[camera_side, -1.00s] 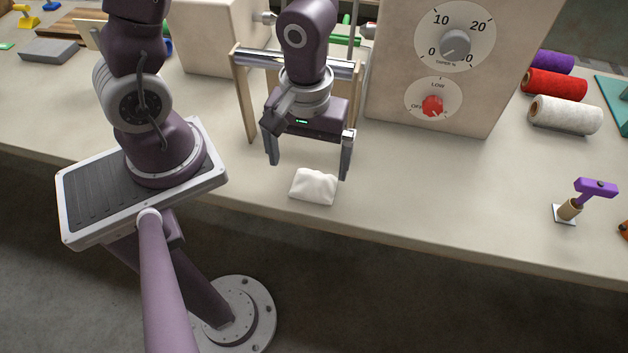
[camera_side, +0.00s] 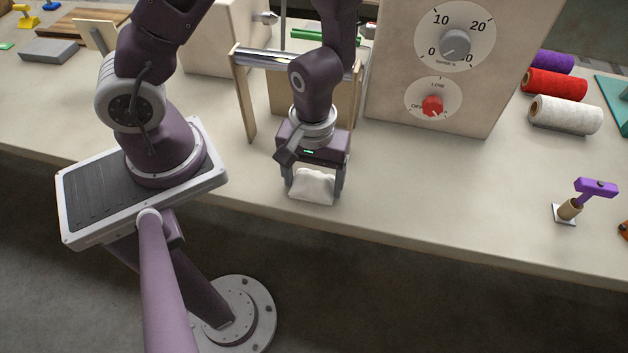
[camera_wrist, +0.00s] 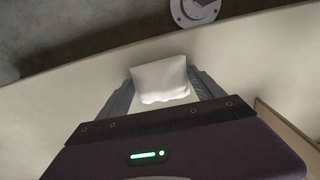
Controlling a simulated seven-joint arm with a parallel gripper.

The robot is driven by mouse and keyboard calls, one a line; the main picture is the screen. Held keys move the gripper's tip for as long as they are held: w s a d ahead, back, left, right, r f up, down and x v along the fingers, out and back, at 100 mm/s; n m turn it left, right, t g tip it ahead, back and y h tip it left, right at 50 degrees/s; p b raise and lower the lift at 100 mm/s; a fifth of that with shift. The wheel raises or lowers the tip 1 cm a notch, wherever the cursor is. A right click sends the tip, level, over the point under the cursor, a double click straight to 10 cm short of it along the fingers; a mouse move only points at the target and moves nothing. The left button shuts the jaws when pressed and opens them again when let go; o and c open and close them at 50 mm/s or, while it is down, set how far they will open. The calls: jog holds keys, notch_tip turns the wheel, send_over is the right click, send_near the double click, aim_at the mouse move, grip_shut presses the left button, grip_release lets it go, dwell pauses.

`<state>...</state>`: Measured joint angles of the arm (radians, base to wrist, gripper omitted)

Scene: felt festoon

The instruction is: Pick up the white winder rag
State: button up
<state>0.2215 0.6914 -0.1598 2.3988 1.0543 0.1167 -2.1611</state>
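The white winder rag (camera_side: 312,187) is a small crumpled white cloth on the bench top near its front edge. It also shows in the wrist view (camera_wrist: 160,82), between the two fingers. My gripper (camera_side: 314,190) is down at the rag, one finger on each side of it. In the wrist view my gripper (camera_wrist: 162,84) has its fingers apart by about the rag's width. They lie very close to the rag's sides, and I cannot tell whether they touch it.
A wooden frame with a metal roller (camera_side: 262,60) stands just behind my gripper. A beige box with dials (camera_side: 400,97) is behind to the right. Spools (camera_side: 565,116) and a purple-headed tool (camera_side: 594,188) are farther right. The bench between is clear.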

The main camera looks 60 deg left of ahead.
aim_at(313, 177)
jog(key=shift+c, duration=0.6)
jog(key=shift+r, duration=0.2)
notch_tip(313, 177, up, 10)
jog(key=shift+f, duration=0.2)
